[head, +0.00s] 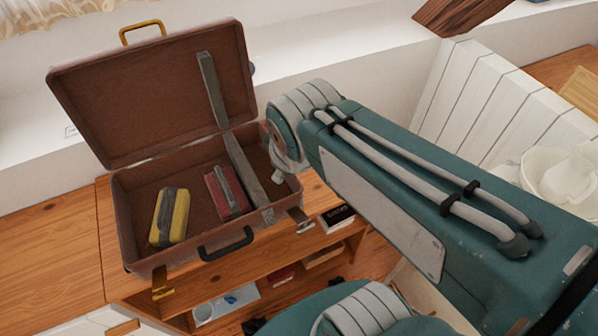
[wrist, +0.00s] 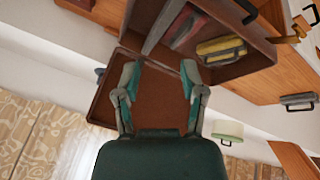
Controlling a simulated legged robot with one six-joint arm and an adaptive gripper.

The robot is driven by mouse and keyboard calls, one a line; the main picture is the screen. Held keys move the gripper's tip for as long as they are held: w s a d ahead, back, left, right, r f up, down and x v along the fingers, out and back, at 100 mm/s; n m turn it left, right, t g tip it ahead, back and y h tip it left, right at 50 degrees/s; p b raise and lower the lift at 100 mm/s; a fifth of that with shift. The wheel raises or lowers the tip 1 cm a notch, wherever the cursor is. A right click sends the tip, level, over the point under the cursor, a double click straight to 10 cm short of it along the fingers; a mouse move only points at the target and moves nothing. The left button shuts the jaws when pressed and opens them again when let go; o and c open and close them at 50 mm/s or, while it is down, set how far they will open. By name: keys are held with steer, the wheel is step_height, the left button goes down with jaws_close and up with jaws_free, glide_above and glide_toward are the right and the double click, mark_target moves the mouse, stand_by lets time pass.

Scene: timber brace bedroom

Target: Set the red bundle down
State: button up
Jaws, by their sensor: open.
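The red bundle (head: 226,193), with a grey strap round it, lies in the base of an open brown suitcase (head: 128,232), right of the middle. It also shows in the wrist view (wrist: 189,29), partly hidden by the suitcase's long grey strap. A yellow bundle (head: 170,217) with a dark strap lies to its left, apart from it. My gripper (wrist: 160,72) is open and empty, its fingers spread in front of the suitcase's raised lid (wrist: 157,98). It is apart from the red bundle. In the head view my arm mostly hides the gripper.
The suitcase stands on a wooden shelf unit (head: 200,284) with books in its lower part. A long grey strap (head: 246,170) runs down the lid and base. A white wall ledge (head: 330,60) is behind. White slatted panelling (head: 480,95) and a white pitcher (head: 573,172) are at right.

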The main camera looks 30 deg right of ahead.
steer(key=s+m, duration=0.1)
steer(key=m, duration=0.1)
steer(key=s+m, duration=0.1)
steer(key=m, duration=0.1)
steer(key=s+r+m, duration=0.1)
steer(key=s+m, duration=0.1)
steer(key=shift+d+y, duration=0.2)
steer(key=shift+y, duration=0.1)
steer(key=shift+w, duration=0.1)
stand_by(0.7)
